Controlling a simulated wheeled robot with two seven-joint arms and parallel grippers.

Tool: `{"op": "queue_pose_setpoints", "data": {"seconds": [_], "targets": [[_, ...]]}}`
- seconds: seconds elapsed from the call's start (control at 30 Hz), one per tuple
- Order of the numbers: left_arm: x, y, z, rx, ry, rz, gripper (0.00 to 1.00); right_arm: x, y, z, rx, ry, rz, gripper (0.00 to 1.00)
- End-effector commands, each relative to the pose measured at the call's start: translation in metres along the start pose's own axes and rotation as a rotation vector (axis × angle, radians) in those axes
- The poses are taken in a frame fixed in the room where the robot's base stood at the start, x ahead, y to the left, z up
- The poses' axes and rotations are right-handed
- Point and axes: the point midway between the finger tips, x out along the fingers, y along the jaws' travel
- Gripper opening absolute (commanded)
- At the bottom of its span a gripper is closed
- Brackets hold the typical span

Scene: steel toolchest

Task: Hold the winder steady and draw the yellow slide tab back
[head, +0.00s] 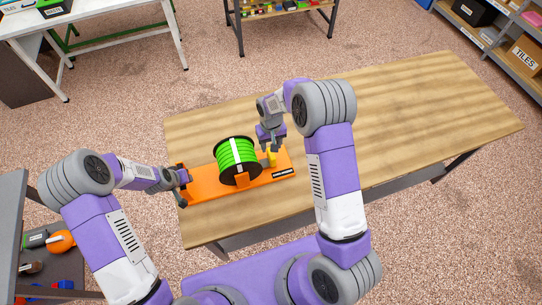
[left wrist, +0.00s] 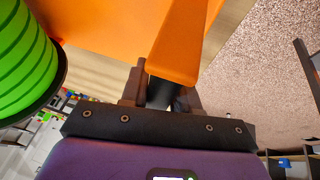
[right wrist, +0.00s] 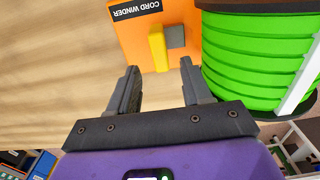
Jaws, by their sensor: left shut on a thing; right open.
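The cord winder is an orange base (head: 204,193) on the wooden table, with a green spool (head: 237,156) in its middle. My left gripper (head: 182,178) is shut on the winder's handle at the base's left end. In the left wrist view the handle's orange part (left wrist: 178,35) runs down to a dark section between the fingers. The yellow slide tab (right wrist: 157,48) stands on the base right of the spool in the head view, beside a grey block (right wrist: 175,36). My right gripper (right wrist: 160,70) is open and empty, just short of the tab.
The wooden table (head: 400,120) is clear to the right of the winder. The spool stands close beside my right gripper's finger in the right wrist view. A white bench (head: 90,25) and a grey shelf (head: 500,50) stand away from the table.

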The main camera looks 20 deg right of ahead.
Motion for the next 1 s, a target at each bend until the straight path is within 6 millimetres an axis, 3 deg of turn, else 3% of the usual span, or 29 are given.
{"op": "queue_pose_setpoints", "data": {"seconds": [0.03,0.2,0.4,0.6,0.87,1.0], "targets": [[0.003,-0.001,0.008,-0.001,-0.018,0.0,0.0,0.013,0.0,0.001,-0.001,-0.005,0.001,0.49],[0.003,-0.001,0.008,-0.001,-0.018,-0.001,0.0,0.048,0.0,0.001,-0.001,-0.004,0.0,0.49],[0.003,-0.001,0.008,-0.002,-0.018,-0.001,0.0,0.077,0.0,0.0,-0.001,-0.001,0.0,0.49],[0.003,-0.002,0.008,-0.002,-0.018,-0.002,0.0,0.088,0.0,0.0,-0.002,0.0,-0.001,0.49],[0.003,-0.002,0.008,-0.003,-0.018,-0.002,0.0,0.089,0.0,0.0,-0.002,0.001,-0.001,0.49],[0.003,-0.002,0.008,-0.003,-0.018,-0.002,0.0,0.089,0.0,0.0,-0.002,0.001,-0.001,0.28]]}}
